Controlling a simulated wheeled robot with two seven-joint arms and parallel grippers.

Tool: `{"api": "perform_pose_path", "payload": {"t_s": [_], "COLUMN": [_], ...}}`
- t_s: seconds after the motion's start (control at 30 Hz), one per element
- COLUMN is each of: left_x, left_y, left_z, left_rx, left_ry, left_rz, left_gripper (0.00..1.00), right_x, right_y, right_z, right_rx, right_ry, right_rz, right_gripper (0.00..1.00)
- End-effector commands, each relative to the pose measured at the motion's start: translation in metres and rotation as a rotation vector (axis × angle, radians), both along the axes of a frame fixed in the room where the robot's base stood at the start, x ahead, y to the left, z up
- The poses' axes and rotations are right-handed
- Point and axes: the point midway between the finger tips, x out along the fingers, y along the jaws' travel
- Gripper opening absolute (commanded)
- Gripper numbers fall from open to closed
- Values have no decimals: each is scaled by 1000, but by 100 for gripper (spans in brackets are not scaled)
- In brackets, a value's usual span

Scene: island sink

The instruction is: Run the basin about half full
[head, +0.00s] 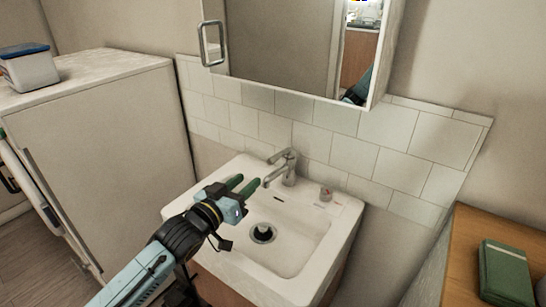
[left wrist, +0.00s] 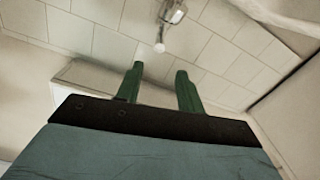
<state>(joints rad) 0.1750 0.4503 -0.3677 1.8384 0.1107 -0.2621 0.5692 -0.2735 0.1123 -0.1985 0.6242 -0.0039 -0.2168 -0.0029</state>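The white basin (head: 310,248) is set in a sink top against the tiled wall. Its drain (head: 263,233) shows dark at the bottom, and I see no water in the bowl. The chrome tap (head: 286,168) stands at the back edge, its spout pointing forward and left; no stream shows. The tap also shows upper centre in the left wrist view (left wrist: 168,20). My left gripper (head: 240,183) is over the basin's left side, just left of the spout, apart from it. Its two green fingers (left wrist: 160,80) are spread and empty. My right gripper is not in view.
A mirror cabinet (head: 300,45) hangs above. A tall white cabinet (head: 110,130) stands left, bearing a blue-lidded container (head: 28,68). A wooden top (head: 480,245) with a green box (head: 506,272) is right.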

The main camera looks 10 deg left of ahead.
Motion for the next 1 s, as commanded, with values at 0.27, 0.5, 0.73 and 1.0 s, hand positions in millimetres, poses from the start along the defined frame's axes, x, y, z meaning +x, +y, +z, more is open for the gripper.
{"api": "perform_pose_path", "payload": {"t_s": [0.27,0.5,0.73,1.0], "left_x": [49,90,110,114], "left_y": [-18,-33,-41,-42], "left_z": [0,-1,-1,-1], "left_rx": [1,3,2,1], "left_ry": [-2,-1,-1,1], "left_rz": [1,2,1,1], "left_gripper": [38,38,38,38], "right_x": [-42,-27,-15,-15], "right_y": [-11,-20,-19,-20], "right_z": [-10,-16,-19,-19], "right_rx": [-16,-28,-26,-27], "right_ry": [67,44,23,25], "right_rz": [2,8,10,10], "right_gripper": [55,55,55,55]}}
